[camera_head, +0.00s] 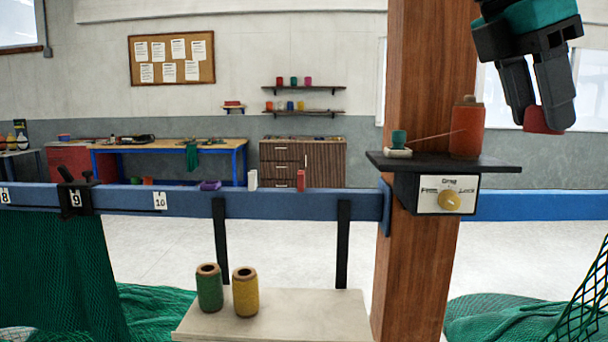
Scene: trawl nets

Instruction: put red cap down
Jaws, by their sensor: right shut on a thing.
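My right gripper (544,118) reaches in from the top right, its fingers pointing down. It is shut on the red cap (541,121), a small red piece that shows between and just below the fingertips. The cap is in the air, right of the black shelf (500,165) on the wooden post and a little above its level. A red spool (467,128) stands upright on that shelf, with a thin line running left from it towards a small green piece (398,139) on a white base. My left gripper is not in view.
A dial box (447,196) hangs under the shelf on the wooden post (420,260). A blue beam (300,203) crosses the view with small items on it. Green and yellow spools (245,292) stand on a pale bench top (310,315). Green nets hang at both sides.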

